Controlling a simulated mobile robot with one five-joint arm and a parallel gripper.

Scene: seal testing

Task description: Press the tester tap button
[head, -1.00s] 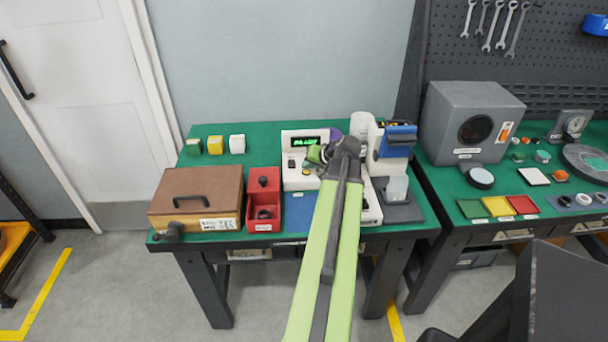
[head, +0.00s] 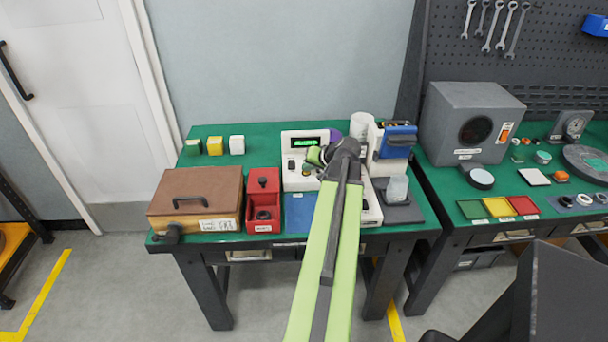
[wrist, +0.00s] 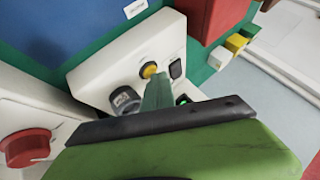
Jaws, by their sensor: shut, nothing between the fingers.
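The white tester (head: 297,181) stands at the back of the green bench, with a lit green display (head: 305,142). In the wrist view its white panel (wrist: 95,84) carries a yellow round button (wrist: 149,70), a black rocker switch (wrist: 176,68) and a dark round knob (wrist: 125,99). My gripper (head: 314,157) is in front of the tester's face and partly hides it. In the wrist view its narrow green fingertips (wrist: 157,88) are shut and empty, close to the yellow button. I cannot tell whether they touch it.
A red tray (head: 264,215) and a brown case (head: 195,195) stand left of the tester. A blue and white device (head: 395,145) stands right of it. A large red knob (wrist: 25,147) on a white body shows in the wrist view.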

